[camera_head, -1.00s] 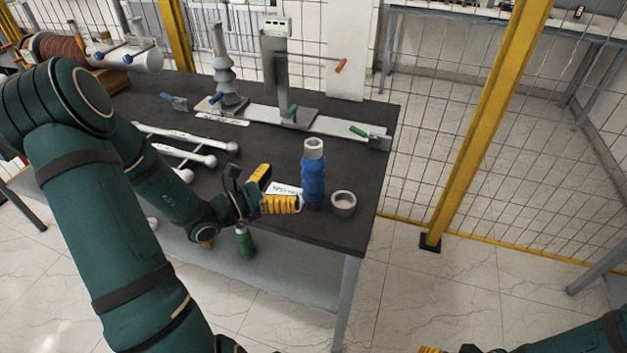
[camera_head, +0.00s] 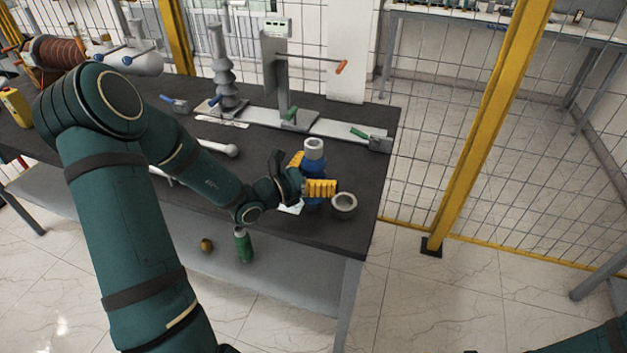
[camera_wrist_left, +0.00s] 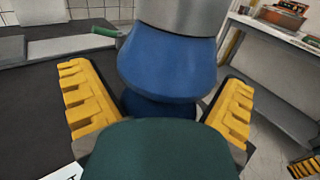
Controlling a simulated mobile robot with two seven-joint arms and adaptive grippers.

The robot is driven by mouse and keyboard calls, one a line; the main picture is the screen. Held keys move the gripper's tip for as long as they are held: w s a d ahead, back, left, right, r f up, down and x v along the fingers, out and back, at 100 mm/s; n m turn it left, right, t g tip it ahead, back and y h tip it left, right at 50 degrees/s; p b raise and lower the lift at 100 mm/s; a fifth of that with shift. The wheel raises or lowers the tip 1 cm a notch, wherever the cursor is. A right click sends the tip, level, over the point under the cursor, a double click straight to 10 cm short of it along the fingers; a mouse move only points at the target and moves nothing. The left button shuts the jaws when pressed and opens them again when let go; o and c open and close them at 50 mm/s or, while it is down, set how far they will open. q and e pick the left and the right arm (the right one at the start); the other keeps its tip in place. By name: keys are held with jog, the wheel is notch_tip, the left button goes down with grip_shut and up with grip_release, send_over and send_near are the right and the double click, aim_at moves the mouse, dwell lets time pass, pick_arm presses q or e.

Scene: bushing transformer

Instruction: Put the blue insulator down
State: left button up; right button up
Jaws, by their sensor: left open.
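The blue insulator (camera_head: 313,171) with a grey top stands upright on the dark table near its front right corner. My left gripper (camera_head: 308,183) is around it, with one yellow finger on each side. In the left wrist view the insulator (camera_wrist_left: 168,62) fills the middle, between the open yellow fingers of my left gripper (camera_wrist_left: 160,105). Gaps show between the fingers and the blue body there. My right gripper is out of the head view; only a part of my right arm shows at the bottom right.
A grey ring (camera_head: 344,205) stands on the table (camera_head: 352,237) just right of the insulator. A white label is partly under my left gripper. A green bottle (camera_head: 243,245) is below the table top.

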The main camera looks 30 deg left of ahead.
pick_arm(q)
jog(key=shift+c, duration=0.2)
jog(key=c, duration=1.5)
jog(key=shift+r, duration=0.1)
